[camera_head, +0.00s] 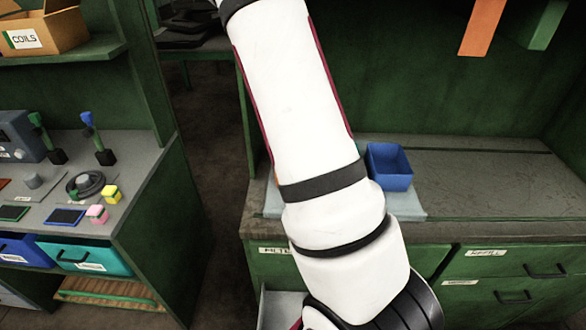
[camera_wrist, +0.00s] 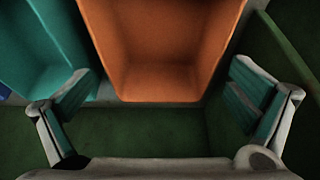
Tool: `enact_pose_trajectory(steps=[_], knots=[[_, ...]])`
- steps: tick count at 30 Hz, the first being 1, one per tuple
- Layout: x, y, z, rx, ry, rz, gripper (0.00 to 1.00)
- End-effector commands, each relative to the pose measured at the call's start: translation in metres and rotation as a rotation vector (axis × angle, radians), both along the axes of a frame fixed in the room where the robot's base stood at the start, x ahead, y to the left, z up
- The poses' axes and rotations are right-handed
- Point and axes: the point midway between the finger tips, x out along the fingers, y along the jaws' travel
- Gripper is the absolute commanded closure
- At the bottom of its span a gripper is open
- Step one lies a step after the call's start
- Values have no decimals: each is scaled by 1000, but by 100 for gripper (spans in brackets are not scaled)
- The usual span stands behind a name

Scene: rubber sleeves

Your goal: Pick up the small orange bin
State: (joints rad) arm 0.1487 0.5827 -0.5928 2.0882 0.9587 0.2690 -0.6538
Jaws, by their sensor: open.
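The small orange bin (camera_wrist: 165,50) fills the upper middle of the wrist view, with its open inside facing the camera. My gripper (camera_wrist: 162,78) is open, with one teal-padded finger to the left of the bin's near end and the other to the right. Nothing shows gripped, and whether a finger touches the bin cannot be told. In the head view my arm covers the place where the bin stands, and my gripper is out of sight there.
A teal bin (camera_wrist: 40,45) stands close on the orange bin's left. In the head view a blue bin (camera_head: 389,168) sits on a light tray (camera_head: 405,206) on the green workbench (camera_head: 490,190), whose right side is clear. Another bench (camera_head: 85,165) with small items stands left.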

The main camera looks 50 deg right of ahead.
Motion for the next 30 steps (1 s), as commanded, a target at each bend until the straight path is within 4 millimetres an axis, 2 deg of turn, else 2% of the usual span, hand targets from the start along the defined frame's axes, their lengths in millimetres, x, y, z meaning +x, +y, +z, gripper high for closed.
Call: enact_pose_trajectory(steps=[5, 15, 25, 30], knots=[[2, -2, -10, 1, 0, -1, 0], [9, -9, -53, 1, 1, -2, 0], [11, -11, -58, 0, 0, 1, 0], [11, -11, -58, 1, 0, 1, 37]])
